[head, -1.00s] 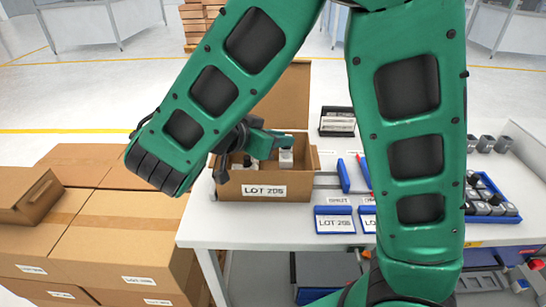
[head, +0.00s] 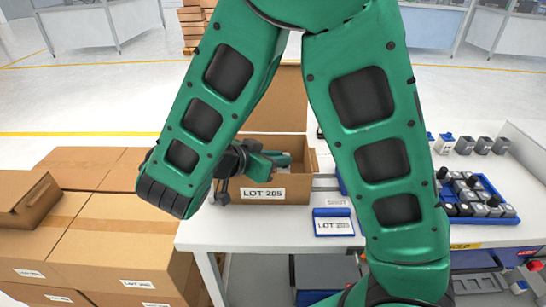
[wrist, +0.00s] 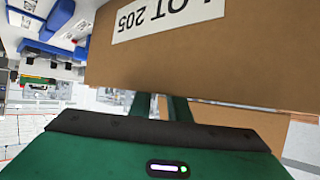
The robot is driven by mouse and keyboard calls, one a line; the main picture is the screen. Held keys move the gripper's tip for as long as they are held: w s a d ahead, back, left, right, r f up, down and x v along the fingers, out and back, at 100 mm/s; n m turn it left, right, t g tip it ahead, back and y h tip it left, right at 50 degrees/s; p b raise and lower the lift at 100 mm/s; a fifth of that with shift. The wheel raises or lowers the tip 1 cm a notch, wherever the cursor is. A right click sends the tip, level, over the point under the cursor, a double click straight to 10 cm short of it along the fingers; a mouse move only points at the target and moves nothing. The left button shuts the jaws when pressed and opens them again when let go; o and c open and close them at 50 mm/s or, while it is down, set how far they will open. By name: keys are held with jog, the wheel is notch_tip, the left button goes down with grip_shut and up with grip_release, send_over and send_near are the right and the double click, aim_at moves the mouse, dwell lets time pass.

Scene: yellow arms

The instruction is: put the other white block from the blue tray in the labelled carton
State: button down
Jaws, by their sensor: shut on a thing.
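The labelled carton (head: 308,188) is an open brown box at the table's left end, marked LOT 205; the label also shows in the wrist view (wrist: 168,18). My gripper (head: 284,158) reaches in over its left side, with its fingers low in the opening. In the wrist view the carton wall hides my fingertips (wrist: 160,104). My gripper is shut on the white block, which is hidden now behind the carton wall. The blue tray (head: 484,218) at the right of the table holds several dark, grey and light blocks, partly behind my arm.
Raised carton flaps (head: 290,95) stand behind the opening. A blue-edged LOT 205 card (head: 333,223) lies right of the carton. Several grey blocks (head: 483,146) stand behind the tray. Closed cartons (head: 100,225) are stacked left of the table. My arm covers the table's middle.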

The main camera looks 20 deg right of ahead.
jog(key=shift+f, duration=0.3)
jog(key=c, duration=1.7)
grip_release()
jog(key=shift+o, duration=0.2)
jog(key=shift+r, duration=0.3)
jog(key=v, duration=1.2)
jog(key=shift+r, duration=0.3)
